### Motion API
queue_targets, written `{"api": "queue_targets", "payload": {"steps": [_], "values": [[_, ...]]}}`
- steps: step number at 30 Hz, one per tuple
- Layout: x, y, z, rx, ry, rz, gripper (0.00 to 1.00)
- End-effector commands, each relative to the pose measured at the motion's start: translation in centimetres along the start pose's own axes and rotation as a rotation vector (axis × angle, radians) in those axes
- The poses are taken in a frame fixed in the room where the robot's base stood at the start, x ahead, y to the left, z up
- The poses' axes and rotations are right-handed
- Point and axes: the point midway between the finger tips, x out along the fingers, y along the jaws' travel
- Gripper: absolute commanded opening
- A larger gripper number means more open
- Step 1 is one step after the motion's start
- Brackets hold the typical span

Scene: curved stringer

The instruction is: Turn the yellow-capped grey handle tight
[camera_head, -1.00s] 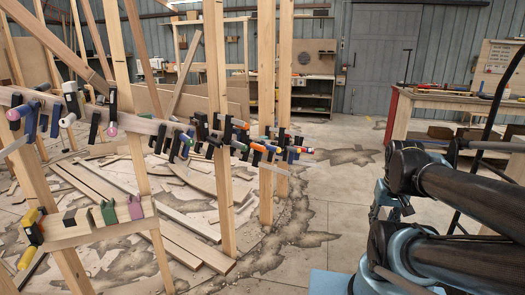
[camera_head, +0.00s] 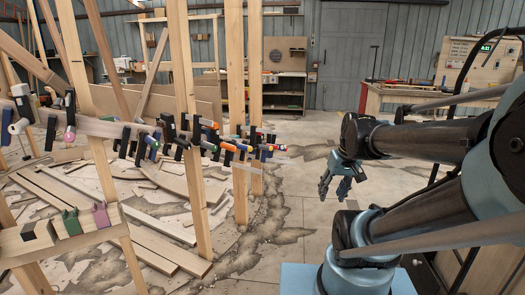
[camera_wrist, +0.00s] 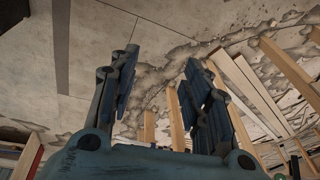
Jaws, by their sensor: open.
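The curved wooden stringer (camera_head: 102,127) runs across the upright posts at left and centre. A row of clamps with coloured handle ends sits along it, including a pink-ended one (camera_head: 70,133) and orange-ended ones (camera_head: 209,123). The clamps at the right end are small and crowded, and I cannot single out the yellow-capped grey handle for certain. My gripper (camera_head: 335,190) hangs open and empty over the floor, right of the stringer and apart from every clamp. In the wrist view its spread fingers (camera_wrist: 163,75) have only floor and timber behind them.
Wooden posts (camera_head: 185,110) stand upright along the stringer. Loose planks (camera_head: 150,245) lie on the floor beneath. A low wooden rail (camera_head: 90,238) with blocks is at lower left. A workbench (camera_head: 410,92) stands at back right. The floor between stringer and arm is clear.

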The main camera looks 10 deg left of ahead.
Motion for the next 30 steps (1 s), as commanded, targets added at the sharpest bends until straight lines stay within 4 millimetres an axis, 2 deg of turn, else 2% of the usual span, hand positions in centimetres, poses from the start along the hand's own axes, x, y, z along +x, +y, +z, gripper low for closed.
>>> {"api": "queue_targets", "payload": {"steps": [1,14,23,30], "values": [[-0.4,-0.4,-1.6,-0.018,0.007,-0.026,0.44],[-1.4,-3.9,-13.8,-0.195,0.094,-0.248,0.44],[-0.7,-5.5,-22.5,-0.315,0.188,-0.389,0.44],[0.8,-6.3,-29.4,-0.405,0.282,-0.491,0.44]]}}
